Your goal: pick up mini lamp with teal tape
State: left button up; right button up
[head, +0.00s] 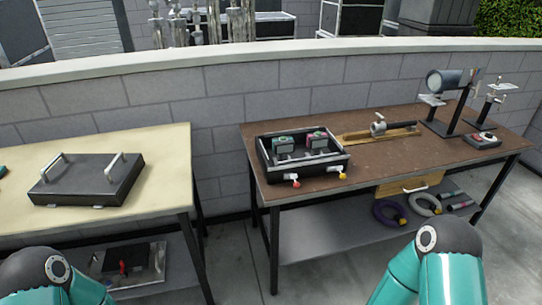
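An open black box (322,172) stands on the left part of the brown table. Inside it sit two small grey-green units side by side. The left unit (284,146) shows teal on it and the right unit (317,139) shows a pink-red patch. They are too small to tell for certain that either is the mini lamp. Only the teal links of my two arms show at the bottom edge; neither gripper is in view.
The brown table (385,135) also bears a wooden board with a metal fitting (378,127) and a dark lamp-like stand (449,85). Coiled rings lie on its lower shelf. A cream table (165,150) at left bears a black lidded case (85,185). A gap separates the tables.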

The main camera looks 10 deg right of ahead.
aim_at(281, 148)
jog(key=z, duration=0.15)
jog(key=i, duration=0.85)
jog(key=u, duration=0.05)
